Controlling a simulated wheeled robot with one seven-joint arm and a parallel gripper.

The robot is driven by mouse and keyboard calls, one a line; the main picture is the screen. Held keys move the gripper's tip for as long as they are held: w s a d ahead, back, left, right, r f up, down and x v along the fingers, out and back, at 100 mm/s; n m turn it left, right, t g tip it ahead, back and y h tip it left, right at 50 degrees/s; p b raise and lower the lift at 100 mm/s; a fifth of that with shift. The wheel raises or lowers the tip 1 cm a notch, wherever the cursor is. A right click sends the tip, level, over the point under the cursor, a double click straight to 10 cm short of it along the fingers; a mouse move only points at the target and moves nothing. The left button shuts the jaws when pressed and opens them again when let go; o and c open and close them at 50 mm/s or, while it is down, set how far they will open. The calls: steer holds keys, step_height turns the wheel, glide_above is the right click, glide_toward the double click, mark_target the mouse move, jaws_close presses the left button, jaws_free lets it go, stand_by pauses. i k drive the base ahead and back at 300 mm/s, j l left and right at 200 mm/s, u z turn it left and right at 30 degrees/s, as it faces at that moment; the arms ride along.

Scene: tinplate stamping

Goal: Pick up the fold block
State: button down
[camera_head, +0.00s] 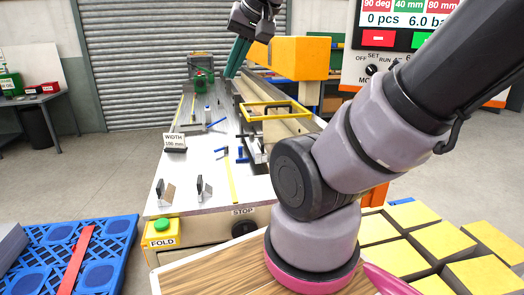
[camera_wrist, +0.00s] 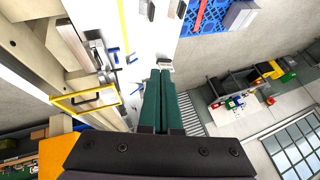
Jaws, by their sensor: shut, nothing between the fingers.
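My gripper (camera_head: 230,75) is high over the far part of the folding machine in the head view. Its two green fingers (camera_wrist: 160,73) are together and empty in the wrist view. No piece is plainly marked as the fold block. A yellow box (camera_head: 161,233) with a green button and a FOLD label is at the bed's front left corner. I cannot tell which piece is the fold block.
Blue tools (camera_head: 241,154) and a yellow strip (camera_head: 229,178) lie on the bed. A yellow-framed guard (camera_head: 268,112) is on its right side. A blue pallet (camera_head: 112,243) is at the front left, and several yellow blocks (camera_head: 412,215) are at the front right. Floor left of the machine is open.

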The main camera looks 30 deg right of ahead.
mark_target(264, 151)
steer(key=i+j, duration=0.1)
steer(key=j, duration=0.3)
steer(key=i+j, duration=0.15)
steer(key=j, duration=0.2)
steer(key=i+j, duration=0.1)
steer(key=j, duration=0.3)
steer(key=i+j+z, duration=0.1)
steer(key=j, duration=0.3)
steer(key=z, duration=0.5)
steer(key=j+z, duration=0.15)
steer(key=z, duration=0.3)
steer(key=j+z, duration=0.1)
steer(key=z, duration=0.4)
steer(key=j+z, duration=0.1)
steer(key=z, duration=0.4)
